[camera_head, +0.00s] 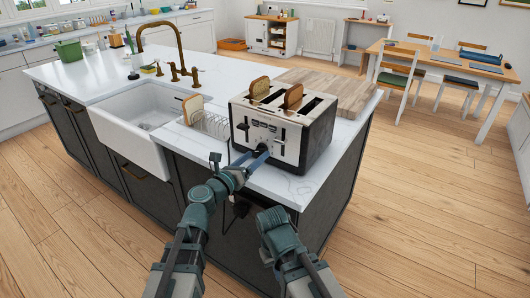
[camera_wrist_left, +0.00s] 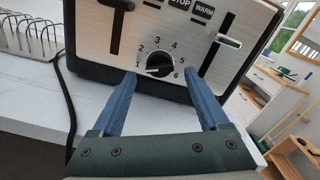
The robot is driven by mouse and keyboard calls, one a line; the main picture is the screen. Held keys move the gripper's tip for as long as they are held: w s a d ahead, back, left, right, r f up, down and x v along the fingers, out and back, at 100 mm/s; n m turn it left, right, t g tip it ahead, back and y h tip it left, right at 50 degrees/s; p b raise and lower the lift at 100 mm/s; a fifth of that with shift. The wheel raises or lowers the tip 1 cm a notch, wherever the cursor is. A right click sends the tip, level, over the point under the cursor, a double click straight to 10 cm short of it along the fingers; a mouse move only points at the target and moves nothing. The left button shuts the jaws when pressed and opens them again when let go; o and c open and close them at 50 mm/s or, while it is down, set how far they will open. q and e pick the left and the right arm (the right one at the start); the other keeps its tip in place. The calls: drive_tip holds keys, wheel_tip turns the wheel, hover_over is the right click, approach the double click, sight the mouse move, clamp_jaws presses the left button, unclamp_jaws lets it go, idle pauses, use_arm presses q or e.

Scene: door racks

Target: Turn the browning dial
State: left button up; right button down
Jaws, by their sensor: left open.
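The toaster (camera_head: 268,135) is a silver and black box on the white island counter, with two bread slices (camera_head: 259,87) showing from its top slots. The browning dial (camera_wrist_left: 159,65) is a round black knob ringed by numbers 1 to 6, low on the toaster's front; its exact setting is hard to read. My left gripper (camera_head: 252,158) is open in front of the dial. In the left wrist view its blue fingers (camera_wrist_left: 161,80) stand to either side of and just below the knob, apart from it. My right arm shows at the bottom, but its gripper does not.
A wire rack (camera_head: 211,124) with a bread slice stands left of the toaster. A dark cord (camera_wrist_left: 66,90) hangs over the counter edge beside it. A wooden board (camera_head: 345,90) lies behind the toaster. The sink (camera_head: 140,118) is further left.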

use_arm(q)
drive_tip(key=shift+x, duration=1.1)
clamp_jaws()
